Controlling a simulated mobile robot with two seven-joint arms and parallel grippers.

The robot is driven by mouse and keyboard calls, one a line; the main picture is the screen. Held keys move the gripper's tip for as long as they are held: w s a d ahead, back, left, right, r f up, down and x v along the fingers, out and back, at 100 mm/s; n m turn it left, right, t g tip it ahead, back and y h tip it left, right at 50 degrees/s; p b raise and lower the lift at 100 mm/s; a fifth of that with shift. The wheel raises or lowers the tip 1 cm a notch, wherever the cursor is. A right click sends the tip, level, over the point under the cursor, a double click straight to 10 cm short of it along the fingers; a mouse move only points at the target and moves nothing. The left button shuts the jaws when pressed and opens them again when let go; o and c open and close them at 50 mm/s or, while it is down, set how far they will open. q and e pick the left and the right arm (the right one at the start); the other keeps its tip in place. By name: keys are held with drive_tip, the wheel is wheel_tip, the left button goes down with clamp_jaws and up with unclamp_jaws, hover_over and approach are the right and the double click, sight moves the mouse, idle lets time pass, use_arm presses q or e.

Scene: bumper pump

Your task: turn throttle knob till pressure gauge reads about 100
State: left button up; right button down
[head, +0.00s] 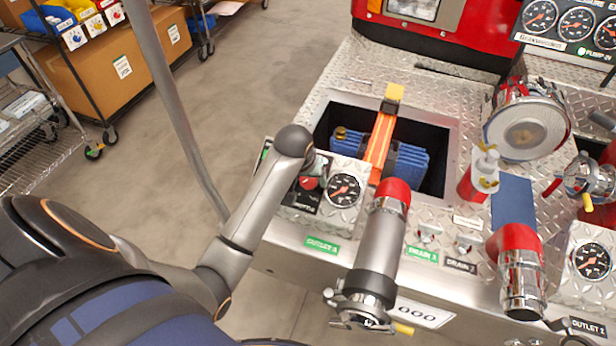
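My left arm reaches in from the left. Its grey wrist hangs over the left end of the pump deck, and my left gripper (309,170) is mostly hidden below it, so whether its fingers are open or shut cannot be made out. A red knob-like part (308,184) shows just under the wrist; whether the gripper touches it is unclear. A round black gauge (343,190) sits just right of it, above the "Outlet" label. Its numbers are too small to read. Another panel at top right holds several black gauges (576,25). My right gripper is not in view.
A red-capped outlet pipe (382,245) stands right of the near gauge. An open bay (435,135) with blue folded hose and an orange strap lies behind. A chrome lamp-like fitting (525,125) and another gauge (591,261) are at right. Shelves and boxes stand at far left.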

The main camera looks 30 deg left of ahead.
use_arm(q)
clamp_jaws()
idle(0.4)
